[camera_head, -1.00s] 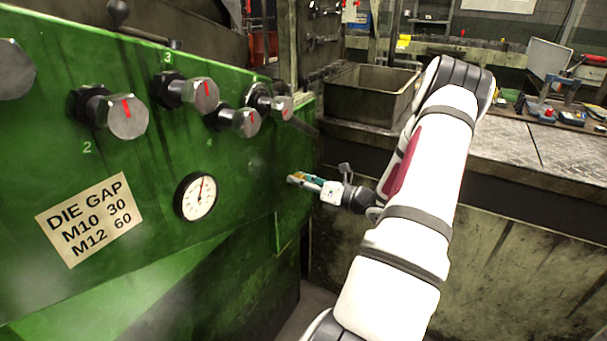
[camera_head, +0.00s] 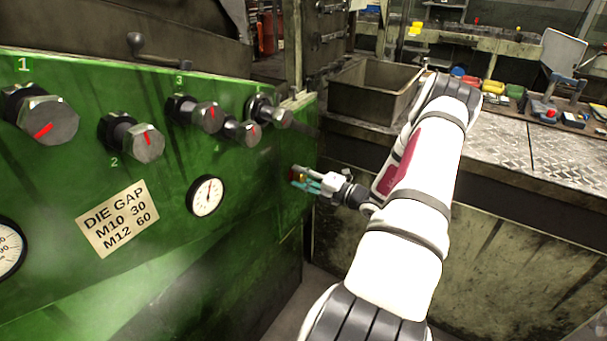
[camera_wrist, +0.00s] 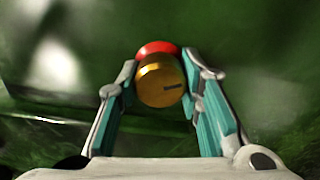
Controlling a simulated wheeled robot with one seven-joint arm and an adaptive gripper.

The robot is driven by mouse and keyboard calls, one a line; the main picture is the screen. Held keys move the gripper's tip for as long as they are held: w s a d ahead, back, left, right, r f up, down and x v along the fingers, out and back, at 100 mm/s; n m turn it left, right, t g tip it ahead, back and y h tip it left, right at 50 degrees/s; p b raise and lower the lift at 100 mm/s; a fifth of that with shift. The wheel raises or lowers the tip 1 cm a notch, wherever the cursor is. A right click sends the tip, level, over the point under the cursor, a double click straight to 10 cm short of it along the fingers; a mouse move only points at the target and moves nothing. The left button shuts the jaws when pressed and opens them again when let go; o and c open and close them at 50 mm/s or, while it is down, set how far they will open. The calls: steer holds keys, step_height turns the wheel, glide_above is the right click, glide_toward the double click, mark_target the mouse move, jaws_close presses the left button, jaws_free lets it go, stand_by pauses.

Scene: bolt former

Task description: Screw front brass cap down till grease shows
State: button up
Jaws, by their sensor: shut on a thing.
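The brass cap (camera_wrist: 160,84) is round, with a dark mark on its right side, and sits between the teal fingers of my gripper (camera_wrist: 160,88) in the wrist view. A red ring (camera_wrist: 157,48) shows behind the cap's upper edge. My gripper (camera_head: 299,180) is shut on the cap at the green machine's right-hand panel in the head view. The cap (camera_head: 303,176) is small there and partly covered by the fingers. I cannot make out any grease.
The green machine front (camera_head: 255,200) carries several knobs, a gauge (camera_head: 206,196) and a die gap plate (camera_head: 117,218). A metal bin (camera_head: 372,92) stands behind, beside a workbench (camera_head: 500,145) with tools. The floor gap between machine and bench is narrow.

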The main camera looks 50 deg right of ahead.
steer(key=shift+m, duration=0.6)
steer(key=shift+m+p, duration=0.3)
steer(key=o, duration=1.2)
steer(key=s, duration=0.8)
steer(key=s+d, duration=0.1)
steer(key=s, duration=0.3)
